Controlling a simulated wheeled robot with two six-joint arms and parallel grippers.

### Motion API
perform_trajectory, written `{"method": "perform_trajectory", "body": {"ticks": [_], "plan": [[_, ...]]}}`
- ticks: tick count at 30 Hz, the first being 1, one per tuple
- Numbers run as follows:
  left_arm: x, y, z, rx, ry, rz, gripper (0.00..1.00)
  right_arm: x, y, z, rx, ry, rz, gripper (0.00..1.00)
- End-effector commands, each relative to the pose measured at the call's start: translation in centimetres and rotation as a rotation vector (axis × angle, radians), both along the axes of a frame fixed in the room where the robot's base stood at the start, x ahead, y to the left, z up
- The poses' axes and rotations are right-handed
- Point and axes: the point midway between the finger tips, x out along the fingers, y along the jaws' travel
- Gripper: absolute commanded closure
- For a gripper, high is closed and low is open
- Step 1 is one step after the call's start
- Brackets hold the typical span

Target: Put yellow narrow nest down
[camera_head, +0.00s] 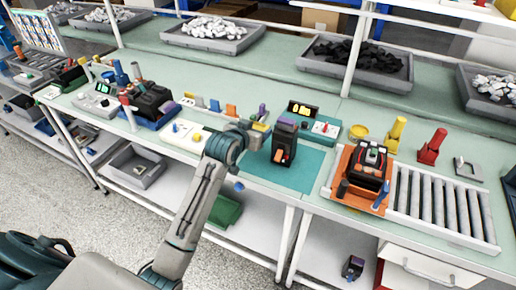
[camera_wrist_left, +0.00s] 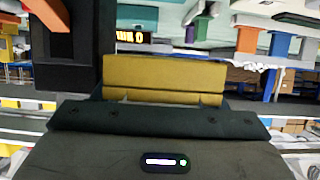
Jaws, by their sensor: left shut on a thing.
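My left gripper (camera_head: 250,133) is over the green bench, between the row of coloured nests and the dark breaker. It is shut on the yellow narrow nest (camera_wrist_left: 165,78), which fills the space in front of the gripper body in the left wrist view. In the head view a small yellow part (camera_head: 260,127) shows by the gripper; the wrist hides the fingertips. I cannot tell whether the nest touches the bench. The dark breaker (camera_head: 284,142) with an orange lever stands upright on the teal mat (camera_head: 302,172), close to the right of the gripper. My right gripper is out of view.
Coloured nests, including an orange one (camera_head: 231,110), stand in a row behind the gripper. A meter with a lit display (camera_head: 302,109) is behind the breaker. An orange fixture (camera_head: 345,160) and a roller conveyor (camera_head: 445,200) are to the right. The mat's front is clear.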

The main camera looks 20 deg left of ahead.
Motion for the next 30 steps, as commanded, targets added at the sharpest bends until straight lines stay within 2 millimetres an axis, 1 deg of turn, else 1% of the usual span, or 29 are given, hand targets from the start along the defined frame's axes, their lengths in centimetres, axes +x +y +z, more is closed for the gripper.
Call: {"method": "perform_trajectory", "body": {"ticks": [1, 4, 6, 11, 16, 20, 29, 30], "plan": [[-0.1, 0.0, -1.2, -0.001, 0.004, 0.000, 0.66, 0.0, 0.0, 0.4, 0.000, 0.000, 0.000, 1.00], [0.0, -0.1, -3.1, -0.001, 0.002, 0.000, 0.66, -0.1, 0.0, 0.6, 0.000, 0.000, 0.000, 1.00], [0.0, -0.1, -4.0, -0.001, 0.000, 0.000, 0.66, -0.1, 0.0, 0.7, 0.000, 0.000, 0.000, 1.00], [0.0, 0.0, -5.2, 0.000, -0.002, 0.000, 0.66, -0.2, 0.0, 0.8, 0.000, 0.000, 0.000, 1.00], [0.0, 0.0, -7.8, 0.000, 0.000, 0.000, 0.66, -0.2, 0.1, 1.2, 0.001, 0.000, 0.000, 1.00], [0.0, 0.0, -8.6, 0.000, -0.003, 0.000, 0.66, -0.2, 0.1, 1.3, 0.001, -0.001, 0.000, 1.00], [0.0, 0.0, -8.8, 0.000, -0.003, 0.000, 0.66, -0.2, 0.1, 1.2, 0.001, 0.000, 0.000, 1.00], [0.0, 0.0, -9.0, 0.000, -0.002, 0.000, 0.33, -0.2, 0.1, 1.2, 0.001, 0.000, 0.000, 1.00]]}}
